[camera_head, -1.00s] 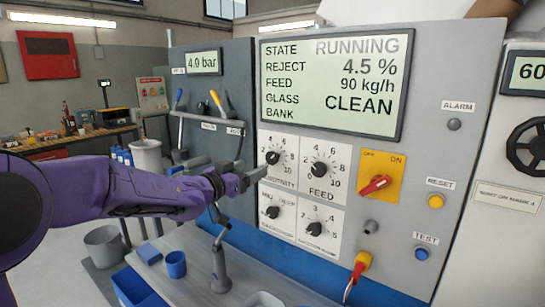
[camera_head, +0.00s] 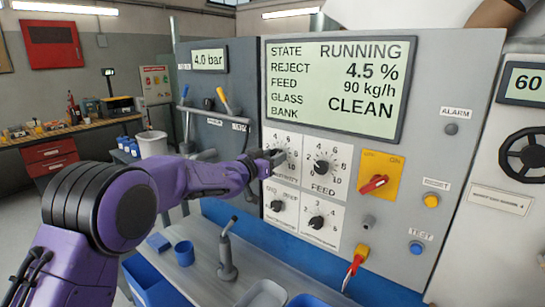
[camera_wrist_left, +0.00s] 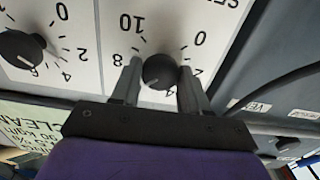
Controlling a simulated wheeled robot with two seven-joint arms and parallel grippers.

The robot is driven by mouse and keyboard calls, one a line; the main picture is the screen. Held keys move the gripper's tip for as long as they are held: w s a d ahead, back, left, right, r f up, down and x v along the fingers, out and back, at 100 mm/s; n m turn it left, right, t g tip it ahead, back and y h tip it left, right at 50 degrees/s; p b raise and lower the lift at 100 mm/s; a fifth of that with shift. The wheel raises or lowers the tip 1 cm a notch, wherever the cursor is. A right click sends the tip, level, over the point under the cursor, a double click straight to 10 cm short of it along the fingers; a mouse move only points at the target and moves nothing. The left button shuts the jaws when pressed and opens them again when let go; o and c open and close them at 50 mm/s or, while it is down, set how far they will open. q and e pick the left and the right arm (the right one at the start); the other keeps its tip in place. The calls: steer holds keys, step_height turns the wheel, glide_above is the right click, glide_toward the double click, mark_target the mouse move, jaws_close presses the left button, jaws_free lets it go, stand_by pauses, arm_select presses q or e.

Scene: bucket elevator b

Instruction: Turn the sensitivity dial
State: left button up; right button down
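The sensitivity dial (camera_wrist_left: 160,70) is a round black knob on a white scale plate, seen upside down in the left wrist view. My left gripper (camera_wrist_left: 160,78) has its two fingers apart, one on each side of the knob. I cannot tell whether both fingers touch it. My right gripper is not in view.
The feed dial (camera_head: 321,167) is just right, with two more dials below. A red switch (camera_head: 374,184) on a yellow plate, a yellow reset button (camera_head: 431,201) and a blue test button (camera_head: 416,248) are farther right. A display (camera_head: 335,85) is above. A ledge with blue containers lies below.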

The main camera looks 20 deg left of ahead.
arm_select(q)
steer(key=c, duration=0.4)
steer(key=shift+f+m+b, duration=0.1)
steer(key=shift+m+b, duration=0.3)
steer(key=shift+m, duration=0.7)
steer(key=shift+c, duration=0.2)
steer(key=o, duration=1)
steer(key=shift+w, duration=0.1)
steer(key=shift+o, duration=0.2)
steer(key=b+v, duration=0.4)
steer(key=v, duration=0.6)
steer(key=shift+s, duration=0.25)
steer(key=shift+a, duration=0.15)
